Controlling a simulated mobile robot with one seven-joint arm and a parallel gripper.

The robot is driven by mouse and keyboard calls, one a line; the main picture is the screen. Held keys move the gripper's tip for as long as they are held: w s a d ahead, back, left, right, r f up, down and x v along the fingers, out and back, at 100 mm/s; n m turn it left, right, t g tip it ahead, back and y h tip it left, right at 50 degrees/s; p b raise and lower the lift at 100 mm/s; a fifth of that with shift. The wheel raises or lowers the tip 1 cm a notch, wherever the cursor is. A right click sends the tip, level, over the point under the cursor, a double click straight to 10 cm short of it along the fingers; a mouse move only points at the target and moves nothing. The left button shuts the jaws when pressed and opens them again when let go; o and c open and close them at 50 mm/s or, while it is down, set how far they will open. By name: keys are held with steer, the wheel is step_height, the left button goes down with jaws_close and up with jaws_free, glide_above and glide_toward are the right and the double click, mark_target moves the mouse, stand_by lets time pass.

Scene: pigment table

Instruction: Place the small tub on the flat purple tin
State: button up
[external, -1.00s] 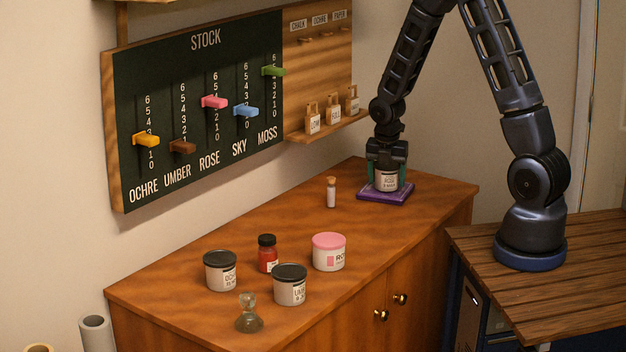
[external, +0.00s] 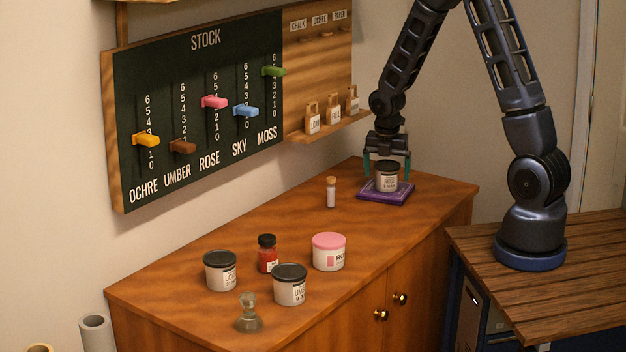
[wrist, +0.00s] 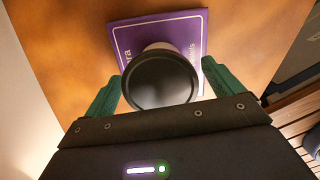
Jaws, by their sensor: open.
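The small tub (external: 387,181), white with a dark lid and a printed label, stands upright on the flat purple tin (external: 402,194) at the far end of the cabinet top. In the wrist view the tub's dark lid (wrist: 160,82) lies over the near-middle part of the purple tin (wrist: 128,38). My gripper (external: 387,168) is open around the top of the tub, with its green fingers apart from it on both sides. The fingers also show in the wrist view (wrist: 163,88), one at each side of the lid.
A corked vial (external: 331,193) stands left of the tin. Further forward are a pink-lidded tub (external: 328,254), a red jar (external: 267,256), two dark-lidded tubs (external: 221,274) (external: 290,287) and a glass stopper-like piece (external: 248,318). The cabinet's middle is clear.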

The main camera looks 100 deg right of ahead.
mark_target(386, 166)
steer(key=r, duration=0.3)
steer(key=a+r, duration=0.1)
steer(key=r, duration=0.6)
steer(key=shift+w+a+r, duration=0.1)
steer(key=shift+w+a, duration=0.05)
steer(key=shift+w, duration=0.15)
steer(key=w+a+r+m+t, duration=0.1)
steer(key=w+a+r+m, duration=0.1)
steer(key=a+r, duration=0.45)
steer(key=w+a+r+m+t, duration=0.1)
steer(key=w+a+r+m, duration=0.15)
steer(key=a, duration=0.65)
steer(key=w+a+r+m+t, duration=0.1)
steer(key=w+a+r+m, duration=0.1)
steer(key=a+r, duration=0.5)
steer(key=s+a+r+m, duration=0.1)
steer(key=s+a+m, duration=0.1)
steer(key=a, duration=0.5)
steer(key=s+a+r+m+t, duration=0.1)
steer(key=s+a+r+m, duration=0.1)
steer(key=s+a, duration=0.2)
steer(key=s+a+r+m+t+y, duration=0.1)
steer(key=s+a+m, duration=0.1)
steer(key=a, duration=0.7)
steer(key=shift+s+a+r, duration=0.3)
steer(key=shift+s, duration=0.45)
